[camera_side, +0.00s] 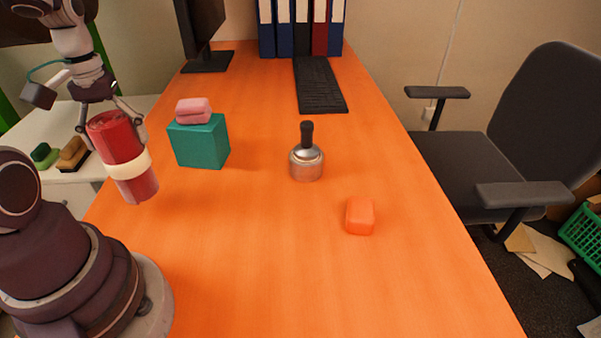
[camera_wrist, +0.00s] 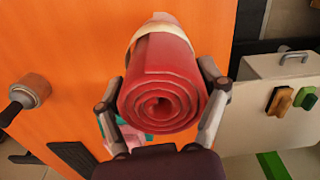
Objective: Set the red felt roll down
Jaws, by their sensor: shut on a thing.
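The red felt roll (camera_side: 121,149) has a cream band around it and hangs tilted in my gripper (camera_side: 112,115), near the left edge of the orange table. The side view shows no clear contact between its lower end and the tabletop. In the wrist view the roll (camera_wrist: 163,88) shows its spiral end, with a finger pressed on each side. My gripper (camera_wrist: 160,100) is shut on the roll in that view.
A teal block (camera_side: 200,142) with a pink soft piece (camera_side: 193,111) on top stands right of the roll. A metal tool with a black handle (camera_side: 306,160) and an orange block (camera_side: 360,215) stand further right. The front middle of the orange table (camera_side: 260,270) is clear.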

